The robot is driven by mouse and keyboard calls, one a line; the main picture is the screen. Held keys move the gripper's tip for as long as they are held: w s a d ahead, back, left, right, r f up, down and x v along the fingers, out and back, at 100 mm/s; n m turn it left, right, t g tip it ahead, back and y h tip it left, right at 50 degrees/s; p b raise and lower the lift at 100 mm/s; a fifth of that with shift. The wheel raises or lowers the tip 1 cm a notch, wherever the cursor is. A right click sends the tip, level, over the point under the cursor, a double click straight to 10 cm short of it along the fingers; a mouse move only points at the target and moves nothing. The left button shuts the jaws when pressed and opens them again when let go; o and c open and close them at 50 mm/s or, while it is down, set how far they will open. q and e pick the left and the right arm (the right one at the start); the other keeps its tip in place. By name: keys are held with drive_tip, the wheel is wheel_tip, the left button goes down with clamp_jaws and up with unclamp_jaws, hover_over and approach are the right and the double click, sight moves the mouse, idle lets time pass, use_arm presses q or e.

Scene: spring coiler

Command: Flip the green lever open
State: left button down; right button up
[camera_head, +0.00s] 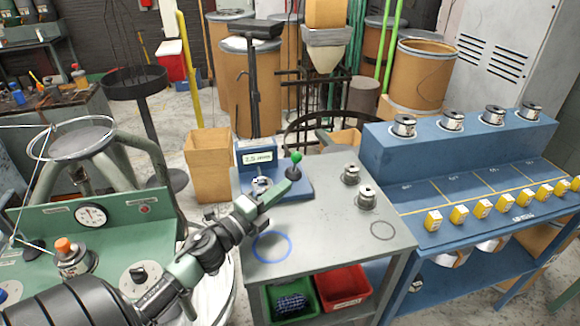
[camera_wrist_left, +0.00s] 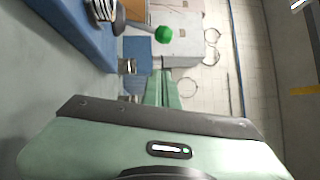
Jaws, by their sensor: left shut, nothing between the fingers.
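The green lever's round knob (camera_head: 296,158) stands at the front right of a small blue device (camera_head: 259,158) on the grey table. In the left wrist view the green knob (camera_wrist_left: 164,34) shows beyond my fingertips. My left gripper (camera_head: 284,187) reaches in from the lower left, its fingers shut together and empty. The fingertips are close to the lever's base, below the knob. I cannot tell whether they touch the lever. In the left wrist view the shut fingers (camera_wrist_left: 162,88) point toward the knob. My right gripper is not in view.
Metal pieces (camera_head: 366,197) stand on the grey table (camera_head: 330,235) right of the lever. A blue bench (camera_head: 470,170) with spools and yellow tags is at the right. A green machine (camera_head: 110,240) is at the left. Red (camera_head: 343,288) and green bins sit below the table.

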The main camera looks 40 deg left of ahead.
sight(295, 161)
use_arm(q)
drive_tip(key=w, duration=0.3)
drive_tip(key=shift+w+d+r+p, duration=0.2)
drive_tip(key=shift+w+r+p, duration=0.15)
drive_tip(key=shift+r, duration=0.05)
drive_tip(key=shift+w+a+r, duration=0.1)
drive_tip(key=shift+w+a, duration=0.7)
drive_tip(key=shift+w, duration=0.1)
drive_tip(key=shift+w+a, duration=0.4)
drive_tip(key=shift+w, duration=0.05)
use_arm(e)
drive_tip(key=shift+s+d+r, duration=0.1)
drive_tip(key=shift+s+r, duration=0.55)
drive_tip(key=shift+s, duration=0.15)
use_arm(q)
drive_tip(key=shift+r, duration=0.1)
drive_tip(key=shift+r+p, duration=0.25)
drive_tip(key=shift+p, duration=0.6)
drive_tip(key=w+a+r+n+g+p, duration=0.2)
drive_tip(key=w+a+n+p, duration=0.1)
drive_tip(key=p, duration=0.7)
drive_tip(key=w+a, duration=0.1)
drive_tip(key=a, duration=0.1)
drive_tip(key=shift+w+a+r+n+g, duration=0.3)
drive_tip(key=shift+w+a+n, duration=0.05)
drive_tip(key=shift+n, duration=0.05)
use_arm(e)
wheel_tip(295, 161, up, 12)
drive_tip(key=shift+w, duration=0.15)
